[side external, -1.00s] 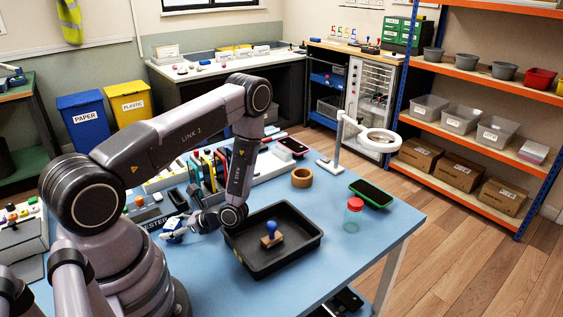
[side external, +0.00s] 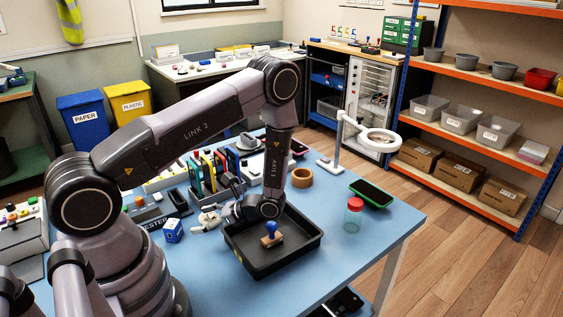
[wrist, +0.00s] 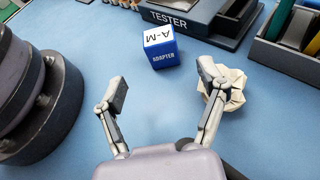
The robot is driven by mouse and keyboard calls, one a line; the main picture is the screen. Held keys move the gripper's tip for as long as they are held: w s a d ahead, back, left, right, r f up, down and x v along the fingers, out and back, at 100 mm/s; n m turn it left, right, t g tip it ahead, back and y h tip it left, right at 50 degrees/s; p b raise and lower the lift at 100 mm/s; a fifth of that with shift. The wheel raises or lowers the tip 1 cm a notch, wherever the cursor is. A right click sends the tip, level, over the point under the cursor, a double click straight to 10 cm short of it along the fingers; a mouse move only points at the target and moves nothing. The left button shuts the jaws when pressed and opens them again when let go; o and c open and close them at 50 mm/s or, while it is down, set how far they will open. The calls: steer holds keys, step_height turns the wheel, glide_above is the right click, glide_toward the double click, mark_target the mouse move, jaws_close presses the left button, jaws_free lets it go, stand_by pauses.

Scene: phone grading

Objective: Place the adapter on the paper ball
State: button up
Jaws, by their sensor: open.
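The adapter (wrist: 162,48) is a small blue box with a white top marked A-M. It stands upright on the blue table, ahead of my fingertips in the wrist view; in the side view the adapter (side external: 173,231) stands left of the black tray. The paper ball (wrist: 232,90) is crumpled and off-white, partly hidden behind my right finger in the wrist view. My gripper (wrist: 163,82) is open, with nothing between its fingers. The adapter and paper ball are apart. In the side view my gripper (side external: 214,210) is beside the tray, right of the adapter; the paper ball is hard to make out there.
The black tray (side external: 312,240) holds a blue-knobbed stamp-like thing (side external: 271,234). A tester (wrist: 185,18) stands beyond the adapter. A brown ring (side external: 302,178), a red-lidded jar (side external: 353,216) and a green-edged phone (side external: 371,193) are on the table's right side.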

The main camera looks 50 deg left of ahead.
steer(key=shift+v, duration=0.95)
steer(key=d+r+n+t+h, duration=0.2)
steer(key=r+t, duration=0.1)
steer(key=r, duration=0.6)
steer(key=d+r+n+t+h, duration=0.2)
steer(key=d+r+n+t, duration=0.1)
steer(key=r, duration=0.6)
steer(key=d+r+n+t+h, duration=0.2)
steer(key=d+r+t+h, duration=0.1)
steer(key=r, duration=0.6)
steer(key=shift+s+d+r, duration=0.15)
steer(key=shift+d+r, duration=0.05)
steer(key=shift+r, duration=0.2)
steer(key=shift+o, duration=0.2)
steer(key=s+d+r+n+t+h, duration=0.2)
steer(key=s+d+r+t, duration=0.2)
steer(key=s+r+t, duration=0.2)
steer(key=shift+s+r, duration=0.3)
steer(key=shift+r, duration=0.05)
steer(key=shift+o, duration=0.4)
steer(key=shift+s+d+r+h, duration=0.15)
steer(key=shift+s+h, duration=0.05)
steer(key=shift+h, duration=0.1)
